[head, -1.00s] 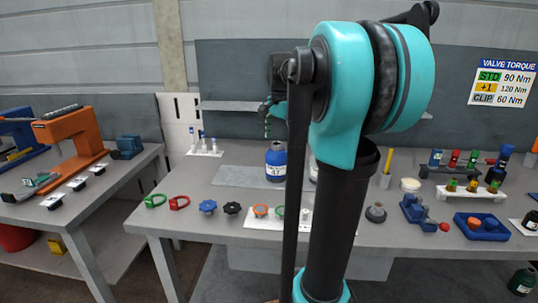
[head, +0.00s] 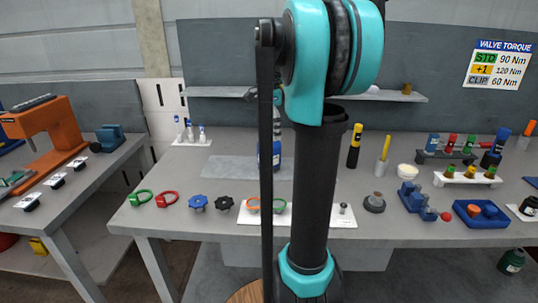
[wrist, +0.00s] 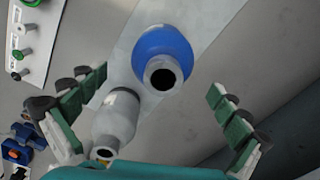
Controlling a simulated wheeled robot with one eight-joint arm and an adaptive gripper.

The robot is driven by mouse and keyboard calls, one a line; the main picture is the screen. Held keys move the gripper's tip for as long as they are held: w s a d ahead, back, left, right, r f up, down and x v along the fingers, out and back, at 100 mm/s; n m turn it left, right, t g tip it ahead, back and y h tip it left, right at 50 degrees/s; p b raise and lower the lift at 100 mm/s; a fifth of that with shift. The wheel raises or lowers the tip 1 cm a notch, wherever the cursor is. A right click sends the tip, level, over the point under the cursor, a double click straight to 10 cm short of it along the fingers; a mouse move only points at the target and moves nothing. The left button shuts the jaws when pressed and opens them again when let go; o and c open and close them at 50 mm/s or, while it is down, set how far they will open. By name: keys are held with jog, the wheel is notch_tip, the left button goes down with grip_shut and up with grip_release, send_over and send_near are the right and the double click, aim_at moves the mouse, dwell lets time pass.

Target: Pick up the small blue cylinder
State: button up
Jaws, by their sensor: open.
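The small blue cylinder (head: 276,155) stands on the workbench (head: 225,235), mostly hidden behind my arm in the head view. In the wrist view the blue cylinder (wrist: 172,45) has a grey neck with a dark opening and shows from above. A grey-white cylinder (wrist: 115,118) is close beside it, at its lower left. My gripper (wrist: 157,84) is open, with green-padded fingers apart on either side of the two cylinders. Nothing is held. In the head view the gripper is mostly hidden by my arm.
A black-and-yellow cylinder (head: 354,147) and a yellow stick in a holder (head: 382,155) stand to the right. Valve handles (head: 198,202) line the front edge. A rack with small bottles (head: 190,135) stands at the back left. A shelf (head: 400,96) runs along the back wall.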

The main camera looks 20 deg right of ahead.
aim_at(269, 144)
jog(key=shift+w+a+f, duration=0.1)
jog(key=shift+f, duration=1.45)
jog(key=shift+w+a+f, duration=0.1)
jog(key=shift+f, duration=1.45)
jog(key=c, duration=1.9)
jog(key=shift+r, duration=0.2)
